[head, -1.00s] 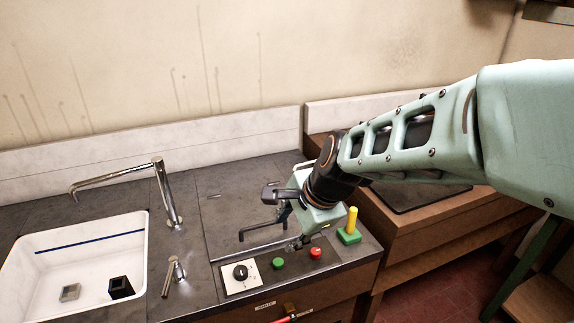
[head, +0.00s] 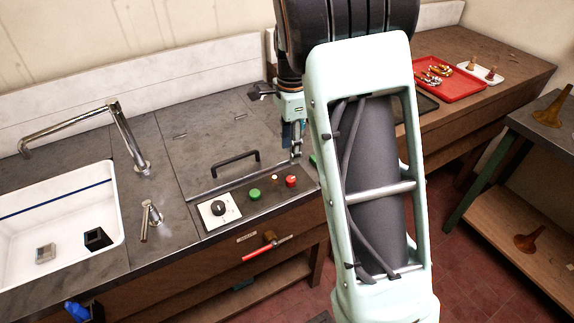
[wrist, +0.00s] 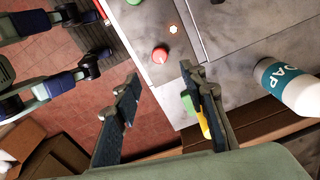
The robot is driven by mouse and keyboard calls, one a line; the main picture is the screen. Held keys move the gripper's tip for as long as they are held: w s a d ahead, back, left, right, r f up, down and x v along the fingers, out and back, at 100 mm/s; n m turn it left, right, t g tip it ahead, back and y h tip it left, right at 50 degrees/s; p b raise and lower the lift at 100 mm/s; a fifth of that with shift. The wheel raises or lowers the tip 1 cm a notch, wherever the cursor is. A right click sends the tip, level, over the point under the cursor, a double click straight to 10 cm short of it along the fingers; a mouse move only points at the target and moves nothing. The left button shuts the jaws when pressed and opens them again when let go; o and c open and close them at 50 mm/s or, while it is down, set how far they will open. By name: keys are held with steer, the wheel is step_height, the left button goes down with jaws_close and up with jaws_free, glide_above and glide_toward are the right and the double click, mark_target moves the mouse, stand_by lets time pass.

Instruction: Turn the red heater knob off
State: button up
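A round red knob (head: 291,181) sits at the right end of the counter's front control strip. It also shows in the wrist view (wrist: 160,55), ahead of the fingertips and roughly between their lines. A green button (head: 255,194) and a small indicator (head: 275,178) are to its left; the indicator glows in the wrist view (wrist: 173,29). A black dial (head: 218,209) on a white plate is further left. My gripper (head: 296,152) hangs just behind the red knob in the head view. In the wrist view my gripper (wrist: 160,75) is open and empty, apart from the knob.
A green block with a yellow peg (wrist: 195,110) is close behind the right finger. A soap bottle (wrist: 290,85) is at the right. A black handle (head: 235,162) rises from the counter lid. A red-handled valve (head: 268,248) juts out below the strip.

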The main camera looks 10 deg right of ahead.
mark_target(291, 178)
step_height(291, 178, down, 11)
steer(key=shift+d+p, duration=0.15)
steer(key=shift+p, duration=0.15)
steer(key=shift+c, duration=0.7)
jaws_close()
